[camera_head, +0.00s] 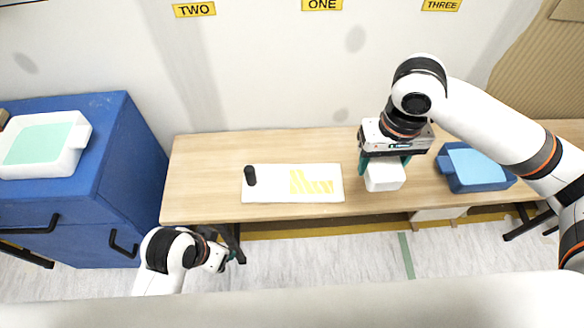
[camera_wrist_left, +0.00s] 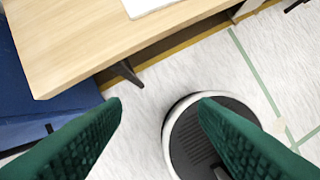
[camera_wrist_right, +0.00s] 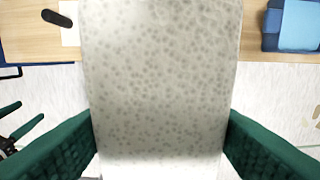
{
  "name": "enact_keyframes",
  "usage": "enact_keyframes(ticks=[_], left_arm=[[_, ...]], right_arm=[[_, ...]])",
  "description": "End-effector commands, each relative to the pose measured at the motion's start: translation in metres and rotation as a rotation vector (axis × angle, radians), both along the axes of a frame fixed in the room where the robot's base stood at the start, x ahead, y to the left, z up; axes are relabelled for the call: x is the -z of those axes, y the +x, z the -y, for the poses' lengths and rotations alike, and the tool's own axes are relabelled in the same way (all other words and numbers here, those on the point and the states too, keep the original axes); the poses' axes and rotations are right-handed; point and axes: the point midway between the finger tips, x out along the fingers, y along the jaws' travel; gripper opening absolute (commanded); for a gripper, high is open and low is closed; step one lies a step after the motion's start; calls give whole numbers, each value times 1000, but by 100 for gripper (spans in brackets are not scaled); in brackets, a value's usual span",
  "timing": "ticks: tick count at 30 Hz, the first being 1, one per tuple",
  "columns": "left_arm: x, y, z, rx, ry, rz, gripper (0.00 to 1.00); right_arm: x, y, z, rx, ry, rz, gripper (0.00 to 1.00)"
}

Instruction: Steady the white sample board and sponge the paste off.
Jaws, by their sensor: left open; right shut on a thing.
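The white sample board (camera_head: 275,194) lies flat on the wooden table, with yellow paste (camera_head: 311,184) on its right half and a black handle (camera_head: 250,175) at its left end. A corner of the board shows in the left wrist view (camera_wrist_left: 150,6). My right gripper (camera_head: 385,168) is shut on a white sponge (camera_head: 384,177), held to the right of the board. The speckled sponge fills the middle of the right wrist view (camera_wrist_right: 165,80). My left gripper (camera_head: 232,258) is open and empty, in front of the table's front edge, below the board in the head view.
A blue tub (camera_head: 474,168) with light blue content stands at the table's right. A blue cabinet (camera_head: 135,160) at left bears a white tray (camera_head: 80,160) with pale green content. Bare tabletop (camera_head: 205,170) lies left of the board. Yellow signs ONE, TWO and THREE hang on the wall.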

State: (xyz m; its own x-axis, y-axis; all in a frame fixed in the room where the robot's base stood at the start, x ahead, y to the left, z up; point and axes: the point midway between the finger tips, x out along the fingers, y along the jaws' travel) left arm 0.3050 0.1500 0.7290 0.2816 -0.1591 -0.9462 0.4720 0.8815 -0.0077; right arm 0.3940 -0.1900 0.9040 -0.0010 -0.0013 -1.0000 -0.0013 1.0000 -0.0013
Motion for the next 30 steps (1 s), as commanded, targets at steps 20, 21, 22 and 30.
enact_keyframes(ticks=[20,21,22,30], left_arm=[[-1,152,121,1508,208,62,54],[-1,163,117,1572,232,53,54],[-1,171,113,1614,251,45,54],[-12,227,73,1854,363,-22,54]], right_arm=[[-30,-14,0,1,1,2,36],[-30,-14,0,1,1,2,36],[-30,-14,0,1,1,2,36],[-30,-14,0,1,1,2,36]])
